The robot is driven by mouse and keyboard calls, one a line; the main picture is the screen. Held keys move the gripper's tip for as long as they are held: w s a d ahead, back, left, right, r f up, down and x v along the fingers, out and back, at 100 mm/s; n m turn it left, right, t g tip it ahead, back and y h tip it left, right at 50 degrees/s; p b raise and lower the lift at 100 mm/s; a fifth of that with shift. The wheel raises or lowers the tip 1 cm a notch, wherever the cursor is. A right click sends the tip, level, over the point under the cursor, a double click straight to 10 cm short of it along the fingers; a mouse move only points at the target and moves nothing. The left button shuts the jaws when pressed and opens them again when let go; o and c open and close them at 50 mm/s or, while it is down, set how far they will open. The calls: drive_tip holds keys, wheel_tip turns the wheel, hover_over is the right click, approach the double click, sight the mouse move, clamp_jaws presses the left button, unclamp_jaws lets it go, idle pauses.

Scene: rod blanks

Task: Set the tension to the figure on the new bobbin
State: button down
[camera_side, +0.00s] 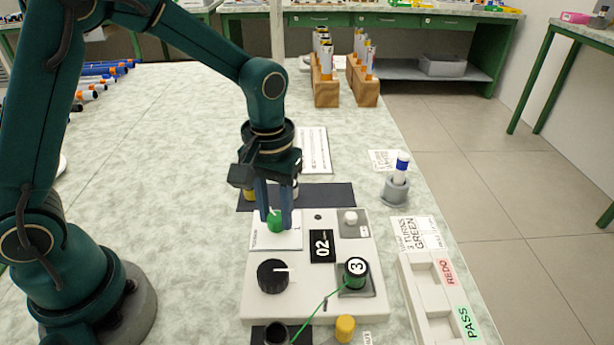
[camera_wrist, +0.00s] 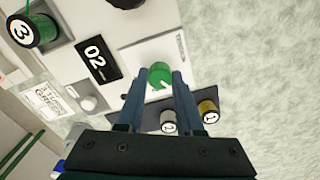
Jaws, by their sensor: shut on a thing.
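My gripper (camera_side: 274,220) points down over the device and is shut on the green knob (camera_side: 274,221) on its white plate. In the wrist view the green knob (camera_wrist: 159,76) sits between the fingertips, with a white pointer mark on it. Beside it the black display (camera_side: 321,246) reads 02; it also shows in the wrist view (camera_wrist: 98,60).
A black dial (camera_side: 272,276) and a white button (camera_side: 351,218) are on the device. A yellow bobbin (camera_side: 345,328) stands at the front. A REDO/PASS tray (camera_side: 408,290), a card reading 3 TURNS GREEN (camera_side: 416,233) and a blue-topped piece (camera_side: 402,165) are at right.

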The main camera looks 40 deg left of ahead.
sight(276, 217)
drive_tip(key=c, duration=0.5)
unclamp_jaws()
drive_tip(key=shift+c, duration=0.2)
drive_tip(key=shift+r, duration=0.15)
drive_tip(key=shift+r, duration=2.45)
